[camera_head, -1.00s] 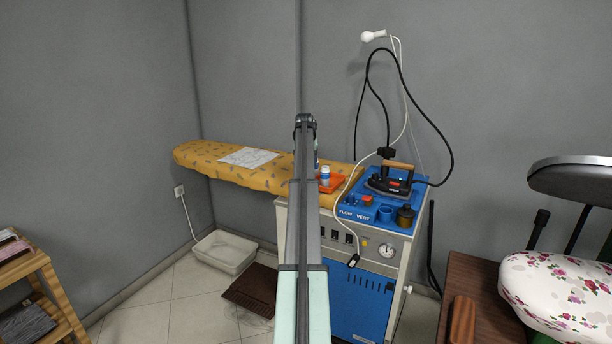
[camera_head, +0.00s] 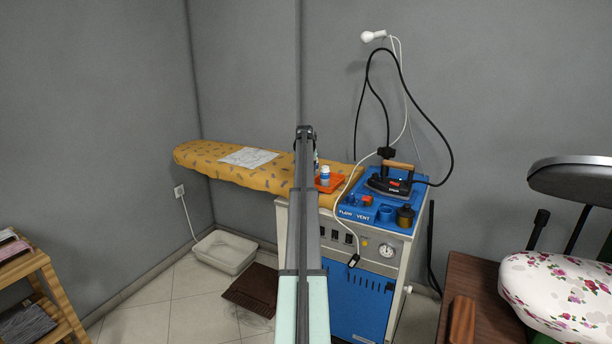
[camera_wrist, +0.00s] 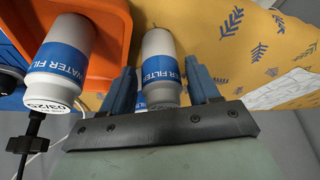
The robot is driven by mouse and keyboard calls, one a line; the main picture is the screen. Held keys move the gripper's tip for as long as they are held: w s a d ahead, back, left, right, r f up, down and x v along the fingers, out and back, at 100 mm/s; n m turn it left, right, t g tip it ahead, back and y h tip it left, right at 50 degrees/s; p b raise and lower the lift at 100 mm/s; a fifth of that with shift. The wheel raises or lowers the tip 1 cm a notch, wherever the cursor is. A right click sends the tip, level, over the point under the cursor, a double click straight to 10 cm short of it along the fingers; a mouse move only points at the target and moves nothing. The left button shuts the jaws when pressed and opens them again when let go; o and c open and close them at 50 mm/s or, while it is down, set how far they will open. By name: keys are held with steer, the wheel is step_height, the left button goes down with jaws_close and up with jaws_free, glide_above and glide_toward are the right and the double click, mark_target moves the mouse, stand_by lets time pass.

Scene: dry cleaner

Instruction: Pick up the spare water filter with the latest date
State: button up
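My gripper (camera_wrist: 161,84) shows in the wrist view with its two blue fingers apart. A white water filter with a blue label (camera_wrist: 160,66) lies in view between the fingers, with narrow gaps showing beside it; I see no clear grip. Its date is not readable. A second water filter (camera_wrist: 62,62) stands left of the fingers, with 03/25 on its near end. In the head view one filter (camera_head: 325,174) stands on the orange tray (camera_head: 335,184). My arm hides the gripper and most of what is behind it there.
To the right is the blue steam station (camera_head: 370,205) with an iron (camera_head: 390,184), a dark pot (camera_head: 405,216) and hanging cables. A grey wall is behind.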

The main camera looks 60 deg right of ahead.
steer(key=c, duration=0.8)
steer(key=shift+r, duration=0.1)
